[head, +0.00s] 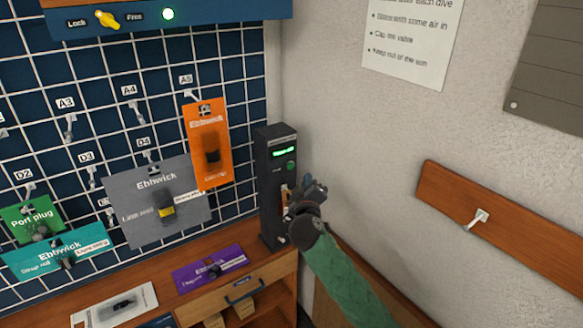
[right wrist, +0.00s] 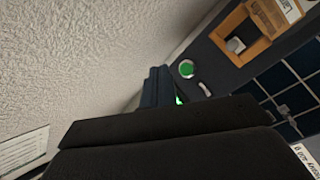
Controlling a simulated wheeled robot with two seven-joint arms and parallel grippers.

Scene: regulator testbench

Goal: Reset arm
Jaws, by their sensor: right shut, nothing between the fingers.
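My right arm, in a green sleeve, comes in from the lower right in the head view. Its dark gripper (head: 312,190) is shut and empty, in front of the right side of the black upright tester box (head: 268,165). The box has a lit green display (head: 283,152) and a green button (head: 291,166). In the right wrist view the dark gripper (right wrist: 158,88) fills the lower middle. The green button (right wrist: 187,68) and a wooden holder (right wrist: 262,25) on the box show beyond it. I cannot tell whether the gripper touches the box. My left gripper is not in view.
A blue grid board (head: 60,120) holds hooks and hanging cards, including an orange card (head: 208,145) and a grey card (head: 150,200). A purple card (head: 209,268) lies on the wooden bench (head: 140,272). A wall rail (head: 510,225) with a hook is at right.

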